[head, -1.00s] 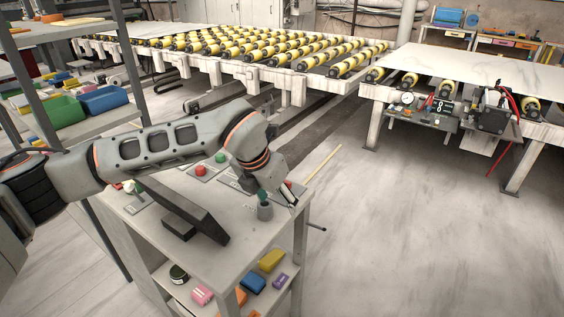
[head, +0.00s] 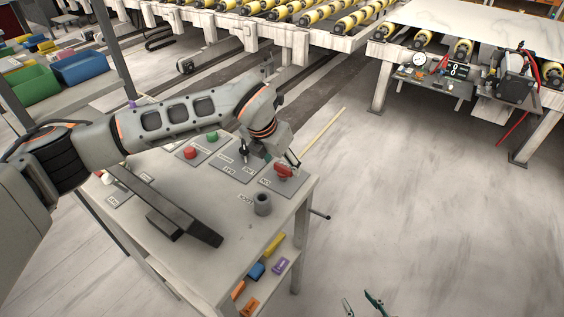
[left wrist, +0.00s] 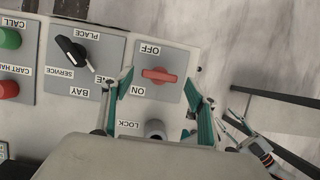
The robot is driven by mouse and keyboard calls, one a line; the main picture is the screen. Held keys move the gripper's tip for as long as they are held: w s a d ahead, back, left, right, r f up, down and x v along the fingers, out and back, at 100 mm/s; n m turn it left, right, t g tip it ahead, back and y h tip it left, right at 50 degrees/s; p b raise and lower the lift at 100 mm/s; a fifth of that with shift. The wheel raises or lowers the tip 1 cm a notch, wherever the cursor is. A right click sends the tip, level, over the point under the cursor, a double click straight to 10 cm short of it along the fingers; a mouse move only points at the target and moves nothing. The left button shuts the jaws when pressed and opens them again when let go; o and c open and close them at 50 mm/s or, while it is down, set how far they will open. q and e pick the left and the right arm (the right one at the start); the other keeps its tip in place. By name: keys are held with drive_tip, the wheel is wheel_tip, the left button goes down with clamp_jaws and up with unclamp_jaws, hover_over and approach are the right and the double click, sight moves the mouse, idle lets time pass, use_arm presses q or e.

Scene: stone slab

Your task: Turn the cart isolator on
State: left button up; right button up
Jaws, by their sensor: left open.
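The cart isolator is a red handle (left wrist: 158,75) on a grey plate (left wrist: 170,53) marked OFF and ON. In the left wrist view the handle lies crosswise, between the OFF and ON labels. In the head view the red handle (head: 284,172) is at the cart top's right corner. My left gripper (head: 287,163) is at the handle, pointing down. In the left wrist view its green-padded fingers (left wrist: 158,92) are apart, one on each side of the handle; contact is not clear. My right gripper (head: 361,303) shows only its separated fingertips at the bottom edge, over the floor.
A grey lock cylinder (head: 263,204) stands just in front of the isolator plate. A black selector switch (left wrist: 73,52) and red (head: 190,152) and green (head: 213,136) buttons are beside it. Floor right of the cart is clear.

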use_arm(q)
drive_tip(key=shift+x, duration=0.85)
use_arm(e)
drive_tip(key=shift+w+d, duration=0.15)
drive_tip(key=shift+d, duration=0.25)
use_arm(q)
drive_tip(key=c, duration=1.1)
use_arm(e)
drive_tip(key=shift+a, duration=0.25)
